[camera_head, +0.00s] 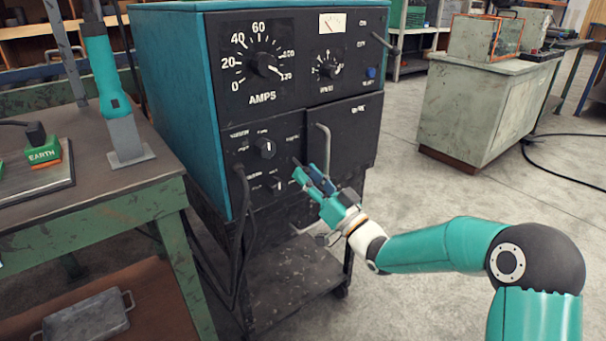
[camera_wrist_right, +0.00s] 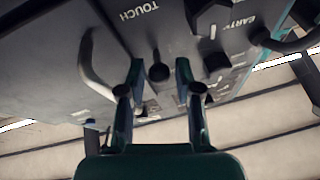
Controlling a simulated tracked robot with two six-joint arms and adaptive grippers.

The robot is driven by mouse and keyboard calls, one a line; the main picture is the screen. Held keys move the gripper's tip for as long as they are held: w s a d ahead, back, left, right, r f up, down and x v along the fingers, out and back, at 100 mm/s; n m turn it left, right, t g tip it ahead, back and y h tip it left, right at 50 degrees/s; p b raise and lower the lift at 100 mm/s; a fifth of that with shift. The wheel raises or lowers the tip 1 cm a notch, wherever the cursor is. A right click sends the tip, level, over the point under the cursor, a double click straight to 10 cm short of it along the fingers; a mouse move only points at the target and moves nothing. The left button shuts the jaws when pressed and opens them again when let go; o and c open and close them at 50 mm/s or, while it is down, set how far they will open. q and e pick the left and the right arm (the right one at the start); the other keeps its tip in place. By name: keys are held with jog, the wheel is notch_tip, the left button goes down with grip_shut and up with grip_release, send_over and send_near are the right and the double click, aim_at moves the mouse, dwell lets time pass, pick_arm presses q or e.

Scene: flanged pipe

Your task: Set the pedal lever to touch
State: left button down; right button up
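The dark front panel (camera_head: 285,140) of the teal welding machine carries the switches. In the wrist view a small dark lever with a round end (camera_wrist_right: 158,73) stands out from the panel, near the word TOUCH (camera_wrist_right: 138,12). I take it to be the pedal lever; its exact setting is hard to tell. My right gripper (camera_head: 306,174) is at the panel, left of and below the grey handle. In the wrist view its two fingers (camera_wrist_right: 159,66) are apart, with the lever's end between them; contact is unclear. My left gripper is not in view.
A curved grey handle (camera_head: 321,150) is close to the right gripper. Two round knobs (camera_head: 265,148) and a cable (camera_head: 243,200) are left of it. A workbench (camera_head: 90,195) stands at left, a cabinet (camera_head: 480,110) at back right. The floor (camera_head: 440,190) between is clear.

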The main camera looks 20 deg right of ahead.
jog(key=shift+w+a+r, duration=0.25)
jog(key=shift+w+r, duration=0.05)
jog(key=shift+w, duration=0.25)
grip_shut()
jog(key=f+b, duration=0.1)
jog(key=b, duration=0.3)
jog(key=shift+w+t, duration=0.1)
jog(key=shift+t, duration=0.3)
jog(key=shift+y+b, duration=0.3)
jog(key=shift+b, duration=0.1)
jog(key=shift+r, duration=0.2)
grip_release()
